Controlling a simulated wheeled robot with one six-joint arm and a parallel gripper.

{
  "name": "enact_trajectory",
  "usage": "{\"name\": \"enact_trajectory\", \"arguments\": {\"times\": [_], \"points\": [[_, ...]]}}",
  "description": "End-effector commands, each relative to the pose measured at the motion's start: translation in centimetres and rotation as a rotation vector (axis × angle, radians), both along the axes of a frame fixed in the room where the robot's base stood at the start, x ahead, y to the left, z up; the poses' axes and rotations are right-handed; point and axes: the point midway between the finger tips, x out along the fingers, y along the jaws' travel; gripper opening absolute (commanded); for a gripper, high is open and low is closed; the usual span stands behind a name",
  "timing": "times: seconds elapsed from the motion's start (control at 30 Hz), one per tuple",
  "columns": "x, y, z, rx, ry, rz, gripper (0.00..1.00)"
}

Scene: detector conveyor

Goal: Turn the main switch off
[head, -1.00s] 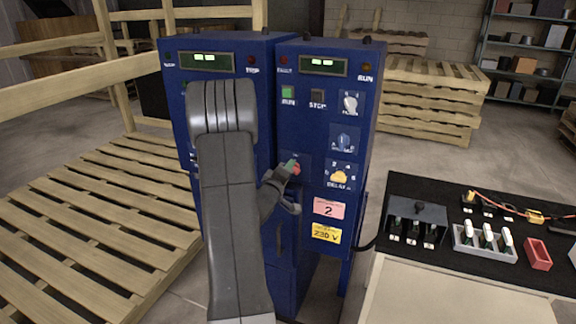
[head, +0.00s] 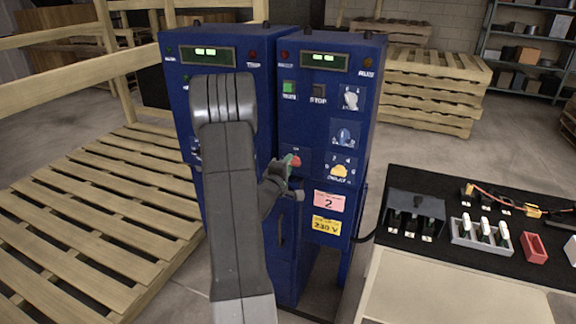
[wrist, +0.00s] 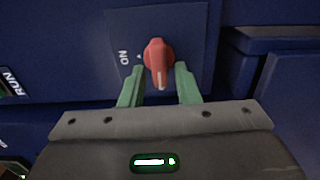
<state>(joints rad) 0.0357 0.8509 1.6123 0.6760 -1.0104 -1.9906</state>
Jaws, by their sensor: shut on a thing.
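The main switch is a red knob (wrist: 158,55) on a blue plate (wrist: 190,25) with the word ON printed beside it. In the wrist view its white pointer line points down, toward my gripper, while ON and a small mark lie to its left. My gripper (wrist: 160,78) has its two green fingers on either side of the knob, shut on it. In the head view the knob (head: 295,160) shows at the fingertips of my gripper (head: 287,164), on the front of the right blue cabinet (head: 295,115). My arm hides part of the cabinet fronts.
Near the knob are a green RUN button (head: 289,88), a dark STOP button (head: 319,92), further dials and a yellow knob (head: 339,170). A bench (head: 455,275) with breakers and a red bin (head: 533,248) stands right. Wooden pallets (head: 100,205) lie left.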

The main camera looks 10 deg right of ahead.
Motion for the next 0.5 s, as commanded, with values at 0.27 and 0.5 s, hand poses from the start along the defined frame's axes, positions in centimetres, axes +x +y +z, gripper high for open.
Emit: {"name": "enact_trajectory", "arguments": {"times": [0.27, 0.5], "points": [[-0.08, -0.02, -0.18, 0.002, 0.003, -0.001, 0.35], [-0.05, -0.02, -0.09, 0.002, 0.001, 0.0, 0.35]]}}
